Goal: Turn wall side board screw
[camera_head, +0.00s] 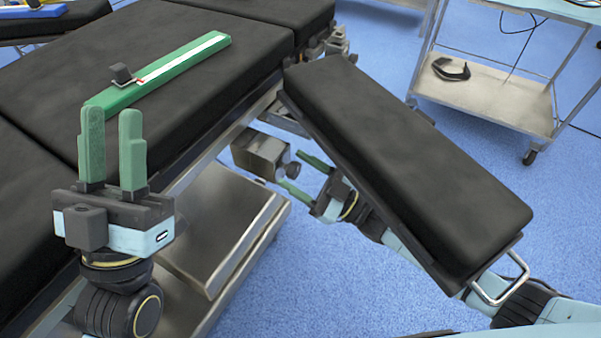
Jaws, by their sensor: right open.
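The side board (400,150) is a black padded board that slants out from the operating table's edge toward the lower right. Below its near edge, a grey metal clamp block (258,154) carries a small round knob, the screw (292,171). My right gripper (294,170) reaches in beneath the side board, its green fingers apart on either side of the screw. I cannot tell whether they touch it. The board hides part of my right arm. My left gripper (112,118) is upright at the left, in front of the table, its green fingers apart and nothing between them.
The black operating table (190,40) fills the upper left. A green bar with a white strip (165,72) lies on it. A metal base (225,220) stands below. A metal trolley (490,95) is at the upper right.

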